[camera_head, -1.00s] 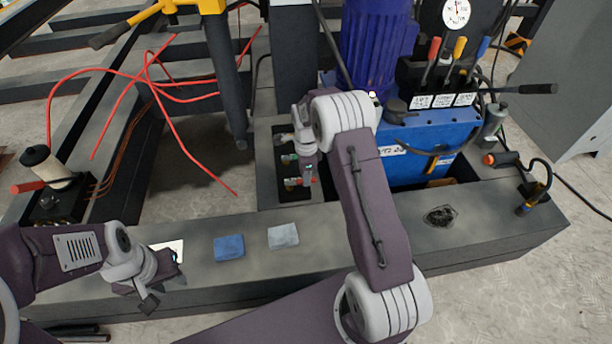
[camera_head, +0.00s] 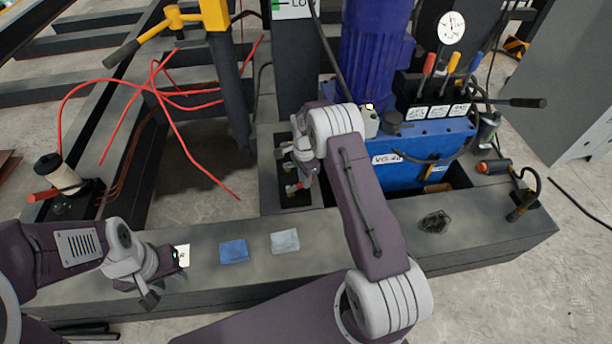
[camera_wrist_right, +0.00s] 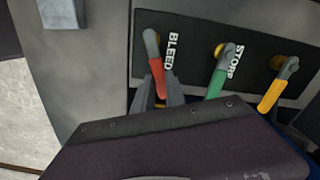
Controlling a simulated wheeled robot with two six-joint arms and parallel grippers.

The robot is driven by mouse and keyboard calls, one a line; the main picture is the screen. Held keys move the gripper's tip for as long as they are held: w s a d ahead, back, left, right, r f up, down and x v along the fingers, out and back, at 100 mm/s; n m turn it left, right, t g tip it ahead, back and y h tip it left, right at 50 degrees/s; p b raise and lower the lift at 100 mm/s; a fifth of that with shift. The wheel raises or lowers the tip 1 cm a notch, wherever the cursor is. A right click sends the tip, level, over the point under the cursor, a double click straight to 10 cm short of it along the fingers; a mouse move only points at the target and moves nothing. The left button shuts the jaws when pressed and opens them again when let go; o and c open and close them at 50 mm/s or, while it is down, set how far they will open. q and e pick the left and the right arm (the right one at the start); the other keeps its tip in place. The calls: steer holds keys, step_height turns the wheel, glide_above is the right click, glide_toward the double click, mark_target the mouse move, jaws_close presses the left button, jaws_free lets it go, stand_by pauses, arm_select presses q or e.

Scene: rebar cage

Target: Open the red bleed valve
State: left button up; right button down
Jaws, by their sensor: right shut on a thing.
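The red bleed valve lever (camera_wrist_right: 157,77) is in the right wrist view, below the upper left of a dark plate marked BLEED. Its grey upper end points up, and the red part runs down between my fingers. My right gripper (camera_wrist_right: 158,92) is shut on this lever. In the head view, my right gripper (camera_head: 303,182) is over the valve panel (camera_head: 294,200) and partly hides it; a bit of red (camera_head: 291,188) shows there.
A blue pump unit (camera_head: 400,165) is right of my right arm. Blue (camera_head: 233,251) and grey (camera_head: 285,241) cloths lie on the beam. Red hoses (camera_head: 180,130) hang at left.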

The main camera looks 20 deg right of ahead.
steer(key=n+p, duration=0.1)
steer(key=w+n, duration=0.1)
steer(key=shift+w+a+r+n+p, duration=0.1)
steer(key=shift+w+a+n+p, duration=0.1)
steer(key=shift+n+p, duration=0.2)
steer(key=n, duration=0.1)
steer(key=w+n, duration=0.1)
steer(key=shift+a+n+p, duration=0.3)
steer(key=shift+n, duration=0.1)
steer(key=n, duration=0.1)
steer(key=w+a+n, duration=0.1)
steer(key=n, duration=0.2)
steer(key=shift+w+a, duration=0.25)
steer(key=shift+w, duration=0.05)
steer(key=shift+w+a+n, duration=0.2)
steer(key=shift+a+n, duration=0.2)
steer(key=shift+n, duration=0.6)
steer(key=shift+w+a+n, duration=0.15)
steer(key=shift+a+n, duration=0.25)
steer(key=shift+n, duration=0.6)
steer(key=shift+a, duration=0.1)
steer(key=c, duration=1.4)
jaws_free()
steer(key=shift+o, duration=0.2)
